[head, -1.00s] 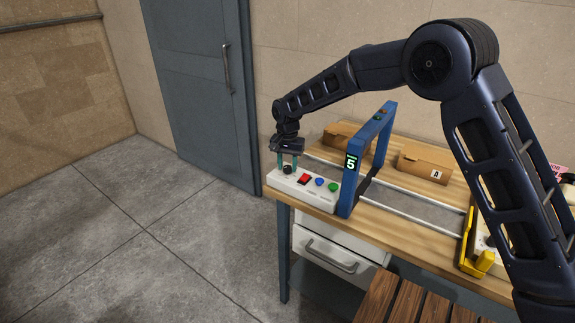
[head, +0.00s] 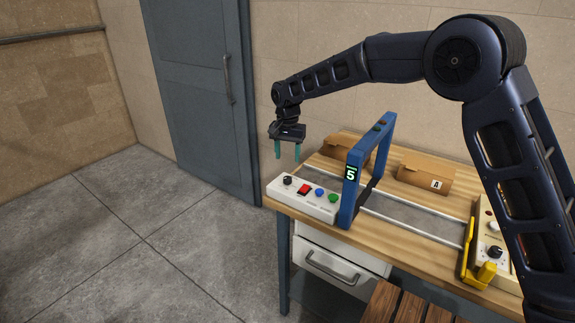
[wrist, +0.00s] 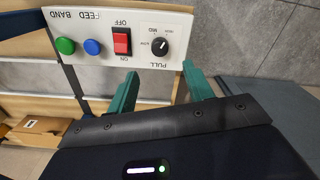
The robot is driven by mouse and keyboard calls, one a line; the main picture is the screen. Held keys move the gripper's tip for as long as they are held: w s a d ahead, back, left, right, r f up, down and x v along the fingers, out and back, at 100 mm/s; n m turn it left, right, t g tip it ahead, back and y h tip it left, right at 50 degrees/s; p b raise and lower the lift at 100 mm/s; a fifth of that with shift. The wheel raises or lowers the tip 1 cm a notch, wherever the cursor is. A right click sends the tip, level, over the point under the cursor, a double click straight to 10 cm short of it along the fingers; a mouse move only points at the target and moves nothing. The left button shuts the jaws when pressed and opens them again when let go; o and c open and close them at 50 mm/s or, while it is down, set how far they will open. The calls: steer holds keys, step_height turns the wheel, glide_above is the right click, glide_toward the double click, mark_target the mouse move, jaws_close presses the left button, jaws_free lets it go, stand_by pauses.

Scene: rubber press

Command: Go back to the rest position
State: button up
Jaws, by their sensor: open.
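My gripper (head: 287,150) is open and empty, with its two green fingers apart. In the head view it hangs above the left end of the white control box (head: 318,205), clear of it. The box carries a black knob (head: 287,180), a red switch (head: 303,189), a blue button (head: 320,193) and a green button (head: 333,198). In the wrist view the fingers (wrist: 160,90) stand apart below the knob (wrist: 160,45), touching nothing visible. The red switch (wrist: 122,41) is beside the knob.
The box stands on a wooden table (head: 400,238). Cardboard boxes, one marked A (head: 425,175), lie behind. A yellow-fitted unit (head: 487,270) is at the right. Open floor (head: 130,240) lies to the left.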

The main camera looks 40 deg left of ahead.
steer(key=shift+r, duration=0.9)
